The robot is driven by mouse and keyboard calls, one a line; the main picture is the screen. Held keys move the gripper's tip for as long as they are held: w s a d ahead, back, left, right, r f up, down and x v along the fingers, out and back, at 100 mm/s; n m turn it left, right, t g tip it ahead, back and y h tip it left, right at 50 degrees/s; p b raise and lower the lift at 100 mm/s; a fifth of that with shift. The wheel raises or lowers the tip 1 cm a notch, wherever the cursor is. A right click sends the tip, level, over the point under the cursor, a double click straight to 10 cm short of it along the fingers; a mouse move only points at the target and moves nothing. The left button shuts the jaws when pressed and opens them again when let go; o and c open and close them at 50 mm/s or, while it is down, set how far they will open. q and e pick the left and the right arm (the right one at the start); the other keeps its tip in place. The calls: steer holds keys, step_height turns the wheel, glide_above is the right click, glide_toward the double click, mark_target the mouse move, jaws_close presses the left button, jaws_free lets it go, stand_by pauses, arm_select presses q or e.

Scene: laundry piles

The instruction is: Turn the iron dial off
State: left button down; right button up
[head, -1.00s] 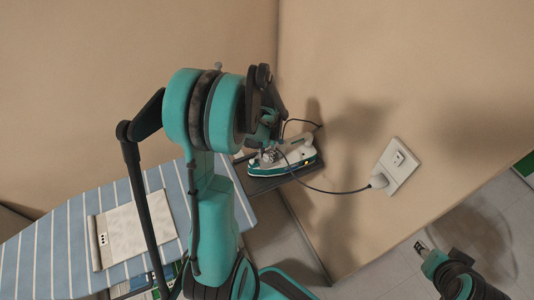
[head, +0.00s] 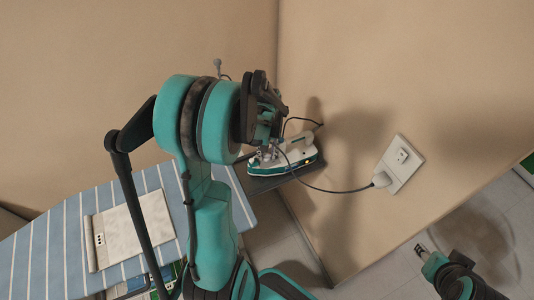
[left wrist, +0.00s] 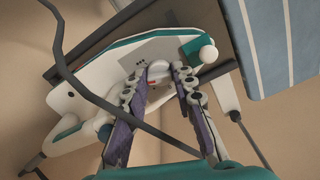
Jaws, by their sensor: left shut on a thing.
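The white and teal iron (head: 300,158) sits on a dark rest at the end of the ironing board. In the left wrist view the iron (left wrist: 110,62) fills the upper part, with its pale round dial (left wrist: 158,70) between my fingertips. My left gripper (head: 268,148) is at the iron's top; in the left wrist view the gripper (left wrist: 160,78) is closed on the dial, whose sides the fingers partly hide. The dial's setting cannot be read. A small orange spot shows on the iron in the head view. My right gripper (head: 421,249) is low at the right, away from the iron.
The iron's dark cord (head: 335,191) runs to a plug in the white wall socket (head: 398,163); a stretch of cord crosses my left fingers in the wrist view. The striped blue ironing board (head: 50,255) holds a pale flat panel (head: 118,236). Walls stand close behind the iron.

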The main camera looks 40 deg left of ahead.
arm_select(q)
steer(key=n, duration=0.5)
steer(key=shift+n+b, duration=0.3)
steer(key=shift+b, duration=0.1)
steer(key=n, duration=0.5)
steer(key=shift+b, duration=0.3)
steer(key=n, duration=1)
steer(key=shift+n+b, duration=0.35)
steer(key=shift+n, duration=0.05)
steer(key=c, duration=1.2)
jaws_free()
